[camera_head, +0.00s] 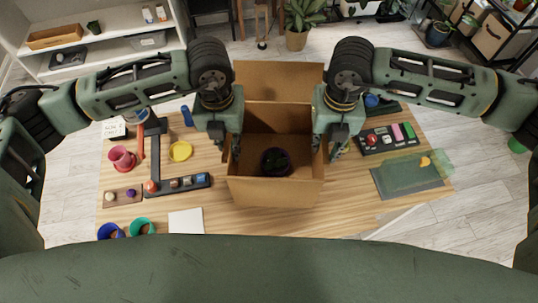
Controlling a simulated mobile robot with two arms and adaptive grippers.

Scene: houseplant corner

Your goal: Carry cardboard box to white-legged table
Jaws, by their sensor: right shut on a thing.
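The open cardboard box (275,193) stands upright over the middle of the wooden table, its back flap raised. A dark round item (275,162) lies inside it. My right gripper (333,147) is shut on the box's right wall at the top edge. My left gripper (231,145) is at the box's left wall, with its fingers around the top edge; whether they are closed on it I cannot tell. The wooden tabletop (345,222) shows around the box. A thin white bar (395,222) shows by its front right edge; I cannot tell whether it is a leg.
Left of the box are a pink mug (122,158), a yellow disc (180,151), a black tray (180,186) and blue and green cups. Right of it are a dark tray (388,138) and a green mat (408,180). A white shelf (105,45) and a potted plant (298,38) stand behind.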

